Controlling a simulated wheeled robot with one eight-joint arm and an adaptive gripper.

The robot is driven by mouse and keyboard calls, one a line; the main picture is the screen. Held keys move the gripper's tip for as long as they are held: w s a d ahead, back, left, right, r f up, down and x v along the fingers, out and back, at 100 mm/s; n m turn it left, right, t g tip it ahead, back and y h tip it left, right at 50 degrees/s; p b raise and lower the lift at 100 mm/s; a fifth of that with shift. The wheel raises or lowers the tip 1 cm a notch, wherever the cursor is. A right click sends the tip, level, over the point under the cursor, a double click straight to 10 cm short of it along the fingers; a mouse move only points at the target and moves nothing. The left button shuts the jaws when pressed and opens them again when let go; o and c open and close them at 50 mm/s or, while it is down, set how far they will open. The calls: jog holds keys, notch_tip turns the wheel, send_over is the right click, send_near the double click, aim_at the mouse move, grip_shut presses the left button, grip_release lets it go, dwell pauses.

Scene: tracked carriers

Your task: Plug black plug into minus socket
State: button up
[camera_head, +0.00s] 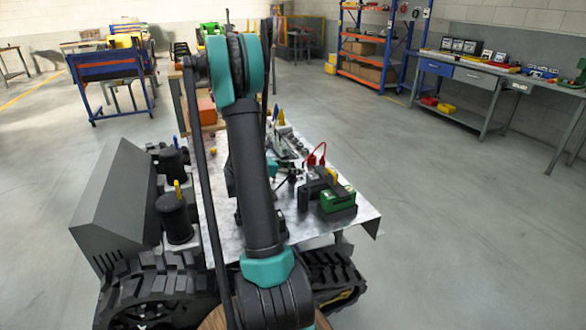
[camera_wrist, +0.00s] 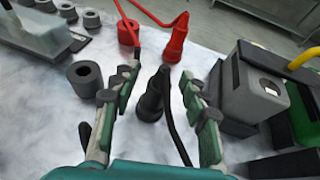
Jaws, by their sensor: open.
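My gripper (camera_wrist: 157,82) is open in the wrist view, one finger on each side of a black plug (camera_wrist: 151,101). The plug is at tabletop level, apart from both fingers as far as I can tell. A black cable (camera_wrist: 178,142) runs from it toward my palm. I cannot make out a minus mark or tell which socket is minus. In the head view my arm and gripper hide most of the plug area.
Red plug (camera_wrist: 175,46) with red cable stands just beyond the fingertips. A green box (camera_head: 338,200) sits on the table's right side. The light tabletop (camera_head: 356,214) has several small parts at the back.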

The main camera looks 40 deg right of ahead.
jog(key=shift+a+f, duration=0.1)
jog(key=shift+f, duration=0.05)
jog(key=shift+v, duration=4)
